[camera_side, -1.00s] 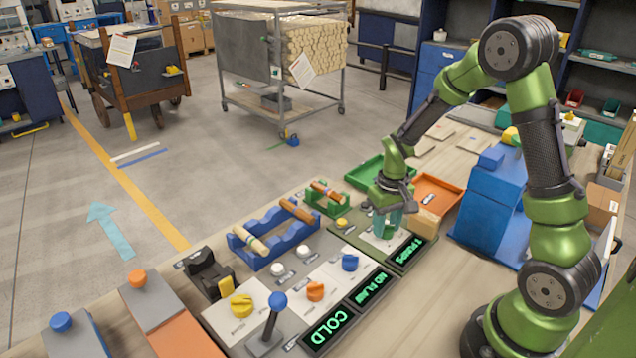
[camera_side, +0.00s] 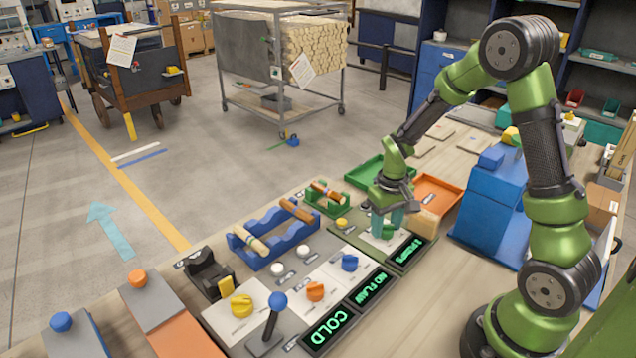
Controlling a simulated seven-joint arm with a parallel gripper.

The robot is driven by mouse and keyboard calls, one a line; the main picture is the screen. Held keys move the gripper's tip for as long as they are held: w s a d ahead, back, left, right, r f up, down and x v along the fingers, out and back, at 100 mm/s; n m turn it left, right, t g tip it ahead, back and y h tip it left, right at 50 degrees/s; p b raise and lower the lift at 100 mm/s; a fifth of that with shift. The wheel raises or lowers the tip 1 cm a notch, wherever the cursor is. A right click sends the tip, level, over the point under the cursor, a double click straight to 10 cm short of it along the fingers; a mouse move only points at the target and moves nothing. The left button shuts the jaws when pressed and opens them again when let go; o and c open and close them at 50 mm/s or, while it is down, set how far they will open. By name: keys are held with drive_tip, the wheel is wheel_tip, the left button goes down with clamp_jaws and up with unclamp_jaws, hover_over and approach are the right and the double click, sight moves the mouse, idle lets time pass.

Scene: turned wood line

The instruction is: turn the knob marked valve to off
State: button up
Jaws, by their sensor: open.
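My gripper (camera_side: 387,228) points down over the white plate of the green-edged panel (camera_side: 341,231), beside the display reading "PUMPS" (camera_side: 409,250). Its teal fingers are apart. A small green shape shows low between them, but I cannot tell whether it is a knob. Three other knobs stand on white plates to the left: yellow (camera_side: 241,305), orange (camera_side: 315,291) and blue (camera_side: 349,262). Their labels are too small to read, so I cannot tell which is marked valve. Displays reading "NO FLOW" (camera_side: 368,289) and "COLD" (camera_side: 327,331) are lit beside them.
A blue-balled lever (camera_side: 277,301) stands at the front. A blue rack (camera_side: 267,257) holds turned wood pieces, with a smaller green rack (camera_side: 327,206) behind. Green (camera_side: 371,172) and orange (camera_side: 446,186) trays and a blue stand (camera_side: 490,208) flank my arm. Bare bench lies in front of the displays.

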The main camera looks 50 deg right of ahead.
wheel_tip(320, 180, up, 17)
idle(0.4)
drive_tip(key=s+a+r+t+y, duration=0.1)
drive_tip(key=s+a+r+t, duration=0.1)
drive_tip(key=s+a, duration=0.3)
drive_tip(key=s+a+r+t+y, duration=0.1)
drive_tip(key=s+a+r+t, duration=0.2)
drive_tip(key=s+a+t, duration=0.2)
drive_tip(key=a, duration=0.3)
drive_tip(key=shift+s+a+r+m, duration=0.15)
drive_tip(key=shift+s+r+m, duration=0.1)
drive_tip(key=shift+r+m, duration=0.05)
idle(0.5)
